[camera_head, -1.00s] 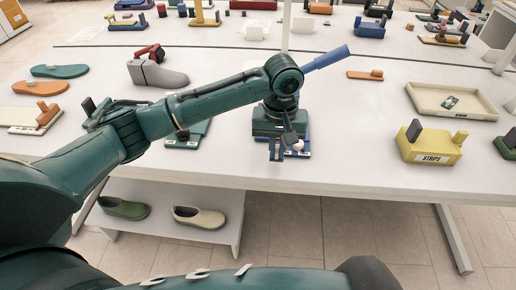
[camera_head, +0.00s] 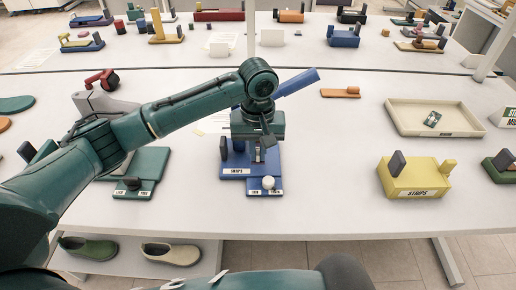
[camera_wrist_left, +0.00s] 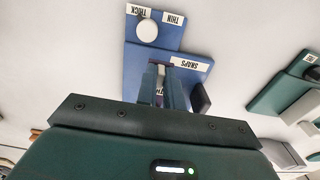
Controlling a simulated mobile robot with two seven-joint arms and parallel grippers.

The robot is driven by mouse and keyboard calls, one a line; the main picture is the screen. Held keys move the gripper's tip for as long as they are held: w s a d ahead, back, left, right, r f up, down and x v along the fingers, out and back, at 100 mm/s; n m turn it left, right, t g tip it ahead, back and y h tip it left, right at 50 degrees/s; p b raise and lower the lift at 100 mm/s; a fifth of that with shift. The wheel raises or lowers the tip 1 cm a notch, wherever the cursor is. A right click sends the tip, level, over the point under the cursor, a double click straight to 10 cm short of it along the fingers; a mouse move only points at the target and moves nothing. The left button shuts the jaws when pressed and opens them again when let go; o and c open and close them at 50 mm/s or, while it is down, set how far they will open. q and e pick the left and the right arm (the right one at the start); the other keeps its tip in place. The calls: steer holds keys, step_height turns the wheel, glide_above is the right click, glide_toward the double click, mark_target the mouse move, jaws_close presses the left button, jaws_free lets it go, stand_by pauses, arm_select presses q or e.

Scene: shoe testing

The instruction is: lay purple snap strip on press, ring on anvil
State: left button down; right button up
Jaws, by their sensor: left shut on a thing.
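The blue press (camera_head: 236,184), labelled SNAPS, stands near the table's front edge, with a white knob (camera_head: 268,183) on its thin/thick plate. It also shows in the left wrist view (camera_wrist_left: 193,62), knob (camera_wrist_left: 147,31) included. A blue lever (camera_head: 297,82) sticks up behind my arm. My left gripper (camera_head: 257,153) points down over the press. In the left wrist view its fingers (camera_wrist_left: 168,85) are close together, shut on a small piece that looks like the purple strip, mostly hidden between them. I cannot tell whether it touches the press. The anvil and ring are hidden or too small to tell.
A green fixture (camera_head: 146,166) stands left of the press. A yellow STRIPS block (camera_head: 413,182) and a cream tray (camera_head: 434,119) stand at the right. An orange piece (camera_head: 340,92) lies further back. The table between press and yellow block is clear.

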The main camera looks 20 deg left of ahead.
mark_target(257, 160)
arm_select(q)
steer(key=shift+f, duration=1.1)
steer(key=shift+f+b, duration=0.35)
steer(key=shift+f, duration=0.8)
arm_select(e)
steer(key=shift+w, duration=0.25)
steer(key=shift+s+f, duration=0.1)
steer(key=shift+s, duration=0.05)
arm_select(q)
steer(key=shift+w+a+p, duration=0.2)
steer(key=shift+w+p, duration=0.15)
steer(key=shift+w, duration=1.2)
arm_select(e)
steer(key=shift+r, duration=0.4)
arm_select(q)
steer(key=shift+f, duration=0.1)
steer(key=c, duration=1.5)
jaws_free()
